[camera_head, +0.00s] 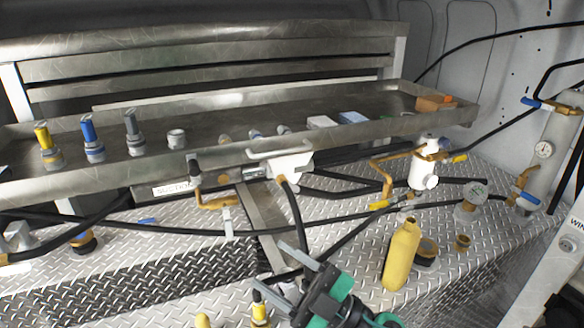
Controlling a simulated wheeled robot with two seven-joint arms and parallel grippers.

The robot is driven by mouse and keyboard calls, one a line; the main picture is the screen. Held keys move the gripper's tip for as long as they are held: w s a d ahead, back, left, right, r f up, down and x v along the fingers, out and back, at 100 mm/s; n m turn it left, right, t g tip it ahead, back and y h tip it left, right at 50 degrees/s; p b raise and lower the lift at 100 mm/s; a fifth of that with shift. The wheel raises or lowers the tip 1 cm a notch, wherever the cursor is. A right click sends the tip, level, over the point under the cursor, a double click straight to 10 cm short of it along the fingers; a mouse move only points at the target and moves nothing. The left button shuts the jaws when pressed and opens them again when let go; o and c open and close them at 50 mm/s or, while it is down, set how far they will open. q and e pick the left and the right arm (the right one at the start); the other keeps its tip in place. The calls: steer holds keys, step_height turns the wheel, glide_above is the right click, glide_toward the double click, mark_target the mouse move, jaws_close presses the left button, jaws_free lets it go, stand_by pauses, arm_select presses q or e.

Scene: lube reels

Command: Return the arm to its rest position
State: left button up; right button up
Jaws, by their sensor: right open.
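My right gripper (273,272) comes in from the bottom centre, dark grey with green parts on its arm. Its two fingers are spread apart and point up and left over the diamond-plate deck (185,265). Nothing shows between the fingers. A yellow-topped fitting (259,308) stands on the deck just below the lower finger. A yellow bottle-shaped part (402,255) stands to the right of the gripper, apart from it. My left gripper is not in view.
A long metal tray (330,105) crosses the back, holding yellow, blue and grey fittings. Black hoses (297,215) run over the deck. A white frame is at the right edge.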

steer(key=w+d+f+m+t+h, duration=0.2)
steer(key=w+d+m+t+h, duration=0.1)
steer(key=d+m+t+h, duration=0.4)
steer(key=w+d+f+m+t+h, duration=0.3)
steer(key=d+m+t+h, duration=0.3)
steer(key=m+h, duration=0.3)
steer(key=s+d+f+m+g+h, duration=0.25)
steer(key=d+f+g, duration=0.2)
steer(key=f, duration=0.25)
steer(key=s+d+f+m+g+h, duration=0.25)
steer(key=d+f+m+h, duration=0.2)
steer(key=f, duration=0.25)
steer(key=s+d+f+n+g+y, duration=0.1)
steer(key=s+f+g, duration=0.4)
steer(key=s+f, duration=0.3)
steer(key=s+d+f+n+g, duration=0.1)
steer(key=s+d+f+g, duration=0.1)
steer(key=s+f+g, duration=0.6)
step_height(320, 180, down, 28)
steer(key=s, duration=0.3)
steer(key=s+d+f, duration=0.3)
steer(key=s+f, duration=1.6)
steer(key=shift+f+n, duration=0.3)
steer(key=shift+f, duration=0.1)
